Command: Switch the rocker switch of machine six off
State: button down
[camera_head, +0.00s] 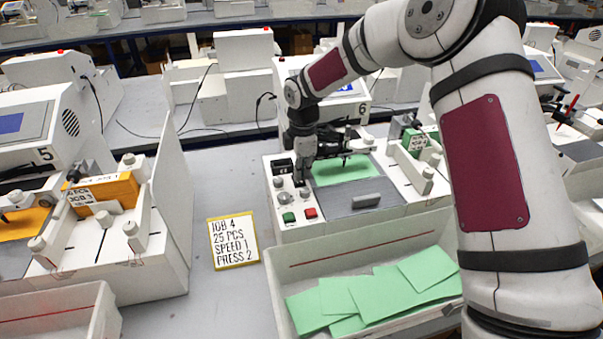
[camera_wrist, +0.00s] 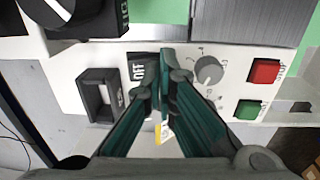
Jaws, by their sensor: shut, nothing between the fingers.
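Machine six (camera_head: 363,108) carries a "6" on its housing in the head view. Its control panel is at the left of the bed. A black-framed unit that looks like the rocker switch (camera_head: 283,166) sits at the panel's back left; the wrist view shows it (camera_wrist: 100,95) left of the fingers, beside a black "OFF" marking (camera_wrist: 138,68). Its set position is not clear. My gripper (camera_head: 301,183) is shut and empty over the panel. In the wrist view my gripper's tips (camera_wrist: 165,56) are between the marking and a grey knob (camera_wrist: 208,70); contact cannot be told.
A green button (camera_head: 288,217) and a red button (camera_head: 310,213) are at the panel's front. Green sheet (camera_head: 343,169) lies on the bed. A white bin (camera_head: 365,238) with green sheets stands in front. A job card (camera_head: 233,241) lies left. Machine five (camera_head: 45,155) is farther left.

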notch_tip(320, 180, up, 11)
jog(key=shift+s, duration=0.35)
jog(key=shift+w+r+b, duration=0.1)
jog(key=shift+b, duration=0.3)
jog(key=shift+s+a+r+t+b, duration=0.15)
jog(key=shift+r+b, duration=0.25)
jog(key=shift+b, duration=0.45)
jog(key=shift+r+t+b, duration=0.2)
jog(key=shift+r+b, duration=0.2)
jog(key=shift+b, duration=0.45)
jog(key=shift+s+a+r+t+b, duration=0.15)
jog(key=shift+r+b, duration=0.25)
jog(key=shift+b, duration=0.45)
jog(key=shift+w+f, duration=0.1)
jog(key=p, duration=0.2)
send_near(301, 183)
jog(key=w+f, duration=0.2)
jog(key=f, duration=0.1)
jog(key=w+a+f, duration=0.1)
jog(key=f, duration=0.1)
jog(key=shift+w+f, duration=0.1)
jog(key=shift+f, duration=0.1)
jog(key=shift+w+f, duration=0.15)
jog(key=shift+f, duration=0.4)
